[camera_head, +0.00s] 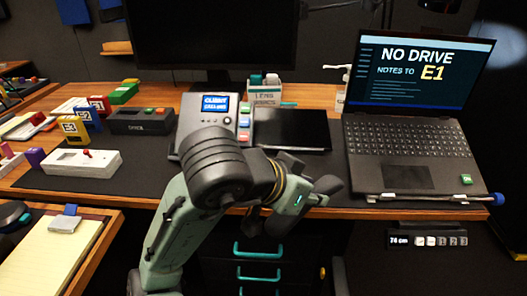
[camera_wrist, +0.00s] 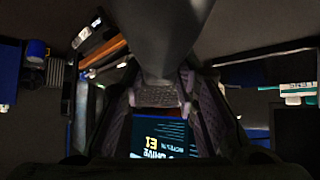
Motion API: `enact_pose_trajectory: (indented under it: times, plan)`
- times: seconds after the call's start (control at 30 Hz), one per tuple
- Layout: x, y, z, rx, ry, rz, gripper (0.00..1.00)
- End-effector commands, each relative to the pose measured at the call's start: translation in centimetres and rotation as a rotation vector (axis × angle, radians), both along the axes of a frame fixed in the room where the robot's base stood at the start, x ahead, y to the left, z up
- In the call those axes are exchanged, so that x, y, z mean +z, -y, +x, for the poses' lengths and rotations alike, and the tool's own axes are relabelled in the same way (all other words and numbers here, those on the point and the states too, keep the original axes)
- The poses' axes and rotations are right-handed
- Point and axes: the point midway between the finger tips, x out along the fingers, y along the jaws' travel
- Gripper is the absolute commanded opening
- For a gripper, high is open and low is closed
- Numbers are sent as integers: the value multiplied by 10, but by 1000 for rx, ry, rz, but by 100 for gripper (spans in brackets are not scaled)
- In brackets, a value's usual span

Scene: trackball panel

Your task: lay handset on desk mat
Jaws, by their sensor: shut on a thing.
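My gripper (camera_head: 312,188) is above the front of the desk, right of the phone base, and is shut on the dark handset. In the wrist view the handset (camera_wrist: 165,35) is a thick dark shape running down from the top edge between the fingers (camera_wrist: 162,95). In the head view the handset is hard to tell from the dark fingers. The dark desk mat (camera_head: 145,165) lies flat along the desk, partly hidden by my arm. The grey phone base (camera_head: 217,122), with a blue lit screen and coloured buttons, stands on it, its front partly covered by my arm.
An open laptop (camera_head: 412,150) stands at right. A black tablet-like slab (camera_head: 293,130) lies behind my gripper. A white box with a red lever (camera_head: 82,163) and a dark button box (camera_head: 141,121) are at left. Some mat between the white box and my arm is clear.

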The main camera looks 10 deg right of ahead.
Motion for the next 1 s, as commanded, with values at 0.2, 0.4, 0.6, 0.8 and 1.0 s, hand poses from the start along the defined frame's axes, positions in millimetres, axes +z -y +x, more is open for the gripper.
enact_pose_trajectory:
  times: [0.2, 0.4, 0.6, 0.8, 1.0]
  plan:
    - [-3, -5, 7, 5, -18, 11, 0]
    - [3, 4, 28, -3, -1, -10, 0]
    - [3, 7, 40, -2, 5, -16, 0]
    - [-6, 8, 44, -1, -10, 4, 0]
    - [-16, 16, 80, 3, -11, 14, 0]
